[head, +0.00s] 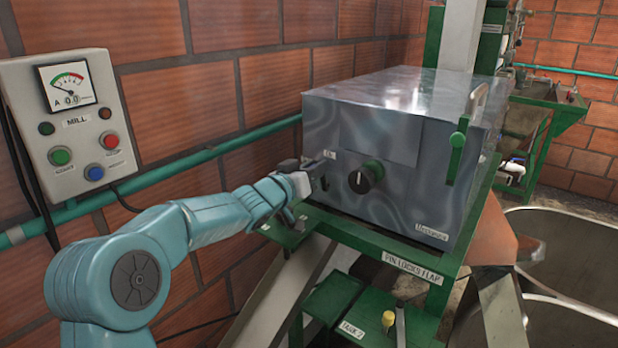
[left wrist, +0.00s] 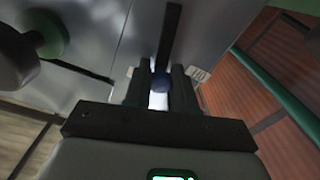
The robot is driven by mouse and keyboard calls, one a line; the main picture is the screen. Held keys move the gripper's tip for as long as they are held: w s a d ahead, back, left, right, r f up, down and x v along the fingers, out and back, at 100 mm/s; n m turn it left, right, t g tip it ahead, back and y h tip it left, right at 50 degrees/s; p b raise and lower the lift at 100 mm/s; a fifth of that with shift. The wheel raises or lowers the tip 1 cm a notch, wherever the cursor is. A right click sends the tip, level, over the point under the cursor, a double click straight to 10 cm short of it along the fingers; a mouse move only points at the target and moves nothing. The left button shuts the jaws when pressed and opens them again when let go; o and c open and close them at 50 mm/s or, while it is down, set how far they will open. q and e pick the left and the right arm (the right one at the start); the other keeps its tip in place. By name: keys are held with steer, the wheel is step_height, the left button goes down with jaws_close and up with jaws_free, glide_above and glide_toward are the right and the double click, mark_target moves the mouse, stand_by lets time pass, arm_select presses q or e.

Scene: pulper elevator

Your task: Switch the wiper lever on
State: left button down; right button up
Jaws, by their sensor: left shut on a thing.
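My left gripper (head: 318,176) is at the left part of the front of the grey metal box (head: 400,165), beside the black knob. A small label (head: 329,154) sits above the fingers, too small to read. My right gripper is not in view.
The black knob with a green base (head: 367,177) is close to the right of my gripper. A MILL control panel (head: 75,130) and green pipe (head: 190,160) are on the brick wall. A green stand (head: 345,240) holds the box.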

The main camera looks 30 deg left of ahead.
arm_select(q)
steer(key=shift+d+r+m+b, duration=0.1)
steer(key=shift+d+m+b, duration=0.35)
steer(key=shift+m, duration=0.35)
steer(key=shift+d+r+m+b, duration=0.1)
steer(key=shift+d+m+b, duration=0.25)
steer(key=shift+m+b, duration=0.35)
steer(key=c, duration=1.4)
jaws_free()
steer(key=o, duration=0.4)
steer(key=shift+d+f, duration=0.1)
